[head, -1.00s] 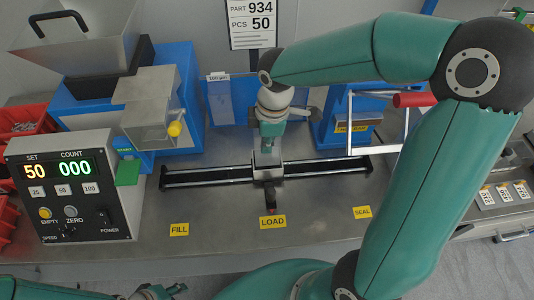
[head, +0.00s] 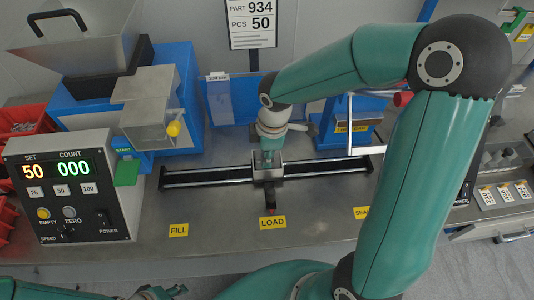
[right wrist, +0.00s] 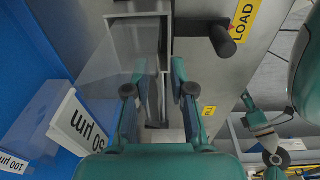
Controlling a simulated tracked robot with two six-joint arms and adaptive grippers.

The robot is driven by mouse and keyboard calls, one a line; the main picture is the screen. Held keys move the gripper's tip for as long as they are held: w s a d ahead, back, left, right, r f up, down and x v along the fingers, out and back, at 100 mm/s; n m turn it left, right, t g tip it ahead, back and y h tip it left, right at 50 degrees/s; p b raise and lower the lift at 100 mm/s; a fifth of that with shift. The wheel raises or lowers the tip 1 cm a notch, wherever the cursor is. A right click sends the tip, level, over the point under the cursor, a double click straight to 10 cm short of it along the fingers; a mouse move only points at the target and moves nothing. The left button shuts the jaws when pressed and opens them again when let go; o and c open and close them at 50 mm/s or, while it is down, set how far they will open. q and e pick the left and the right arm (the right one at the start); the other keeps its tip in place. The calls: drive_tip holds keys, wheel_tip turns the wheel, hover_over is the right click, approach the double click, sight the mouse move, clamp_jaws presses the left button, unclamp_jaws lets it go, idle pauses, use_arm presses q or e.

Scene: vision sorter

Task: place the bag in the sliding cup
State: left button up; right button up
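The sliding cup (head: 270,172) is a small grey block-like holder on the black rail, behind the LOAD label. My right gripper (head: 267,160) points down directly over it. In the right wrist view the right gripper (right wrist: 160,92) has its two fingers apart, with the cup's grey and dark parts between and below them. A clear, see-through sheet (right wrist: 108,62) lies to the left of the fingers there; I cannot tell whether it is the bag or a clear panel. My left gripper (head: 160,292) shows only partly at the bottom edge; its opening is unclear.
The rail (head: 215,176) runs left and right across the bench, with a black knob (head: 271,207) in front. Blue bag holders (head: 220,100) stand behind. The counter box (head: 75,190) and blue feeder (head: 85,110) are on the left. The front bench strip is mostly clear.

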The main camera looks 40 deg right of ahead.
drive_tip(key=shift+r, duration=0.1)
drive_tip(key=shift+r, duration=0.2)
drive_tip(key=r, duration=0.7)
drive_tip(key=s+r+p, duration=0.1)
drive_tip(key=r, duration=0.3)
drive_tip(key=shift+d+r, duration=0.3)
drive_tip(key=shift+d, duration=0.05)
drive_tip(key=shift+r, duration=0.1)
